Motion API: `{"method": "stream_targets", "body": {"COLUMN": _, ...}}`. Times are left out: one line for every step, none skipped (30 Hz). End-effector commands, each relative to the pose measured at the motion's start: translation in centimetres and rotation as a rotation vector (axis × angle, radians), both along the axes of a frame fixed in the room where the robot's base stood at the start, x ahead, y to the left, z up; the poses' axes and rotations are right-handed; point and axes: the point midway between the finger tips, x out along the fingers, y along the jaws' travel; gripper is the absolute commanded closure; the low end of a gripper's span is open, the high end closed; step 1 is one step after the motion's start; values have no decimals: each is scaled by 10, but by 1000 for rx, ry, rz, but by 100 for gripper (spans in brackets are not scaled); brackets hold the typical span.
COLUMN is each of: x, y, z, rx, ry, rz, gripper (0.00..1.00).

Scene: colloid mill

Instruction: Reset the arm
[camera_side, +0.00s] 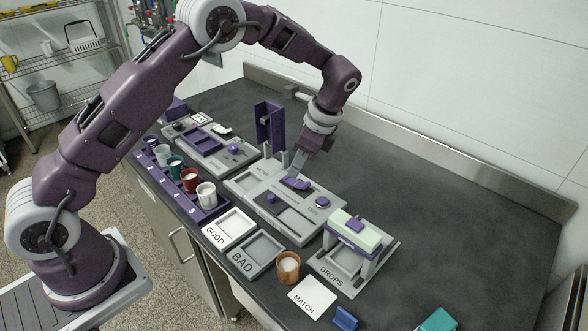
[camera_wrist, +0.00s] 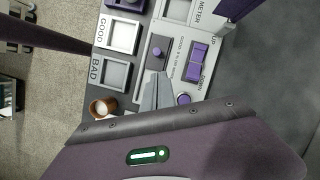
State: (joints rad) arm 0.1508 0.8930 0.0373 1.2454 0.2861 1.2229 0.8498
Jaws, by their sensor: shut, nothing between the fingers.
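My gripper (camera_side: 297,163) points down over the grey meter panel (camera_side: 240,184), with its fingertips close above the purple rocker switch (camera_side: 297,183); I cannot tell whether they touch it. In the wrist view my gripper's fingers (camera_wrist: 157,90) are together and empty. The rocker switch (camera_wrist: 197,62) lies right of them in that view, between UP and DOWN labels. A purple round button (camera_wrist: 183,99) is beside the fingers, and it also shows in the side view (camera_side: 322,202). A dark slot with a purple knob (camera_wrist: 157,51) lies farther along the panel.
Cups stand in a numbered purple rack (camera_side: 207,213) at left. GOOD (camera_side: 229,226) and BAD (camera_side: 256,251) trays, a brown cup (camera_side: 288,267) and a MATCH card (camera_side: 312,297) are in front. A DROPS stand (camera_side: 352,237) is at right. An upright purple bracket (camera_side: 270,125) rises behind. The counter's right side is mostly clear.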

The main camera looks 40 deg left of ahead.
Motion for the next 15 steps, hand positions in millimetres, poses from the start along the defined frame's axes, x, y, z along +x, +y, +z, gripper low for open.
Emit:
{"method": "stream_targets", "body": {"x": 0, "y": 0, "z": 0, "rx": 0, "ry": 0, "rz": 0, "gripper": 100}}
{"method": "stream_targets", "body": {"x": 0, "y": 0, "z": 0, "rx": 0, "ry": 0, "rz": 0, "gripper": 100}}
{"method": "stream_targets", "body": {"x": 0, "y": 0, "z": 0, "rx": 0, "ry": -2, "rz": 1, "gripper": 100}}
{"method": "stream_targets", "body": {"x": -1, "y": 0, "z": 3, "rx": -3, "ry": -6, "rz": 6, "gripper": 100}}
{"method": "stream_targets", "body": {"x": -2, "y": 0, "z": 9, "rx": -5, "ry": -16, "rz": 16, "gripper": 100}}
{"method": "stream_targets", "body": {"x": -5, "y": 0, "z": 21, "rx": -13, "ry": -39, "rz": 39, "gripper": 100}}
{"method": "stream_targets", "body": {"x": -9, "y": 0, "z": 35, "rx": -21, "ry": -64, "rz": 66, "gripper": 100}}
{"method": "stream_targets", "body": {"x": -15, "y": 1, "z": 51, "rx": -32, "ry": -96, "rz": 99, "gripper": 100}}
{"method": "stream_targets", "body": {"x": -26, "y": 1, "z": 76, "rx": -52, "ry": -143, "rz": 155, "gripper": 100}}
{"method": "stream_targets", "body": {"x": -37, "y": 1, "z": 95, "rx": -69, "ry": -183, "rz": 201, "gripper": 100}}
{"method": "stream_targets", "body": {"x": -49, "y": 1, "z": 113, "rx": -87, "ry": -223, "rz": 251, "gripper": 100}}
{"method": "stream_targets", "body": {"x": -68, "y": 1, "z": 136, "rx": -112, "ry": -277, "rz": 318, "gripper": 100}}
{"method": "stream_targets", "body": {"x": -83, "y": 1, "z": 151, "rx": -133, "ry": -316, "rz": 368, "gripper": 100}}
{"method": "stream_targets", "body": {"x": -99, "y": 1, "z": 165, "rx": -155, "ry": -358, "rz": 420, "gripper": 100}}
{"method": "stream_targets", "body": {"x": -122, "y": 0, "z": 181, "rx": -185, "ry": -408, "rz": 489, "gripper": 100}}
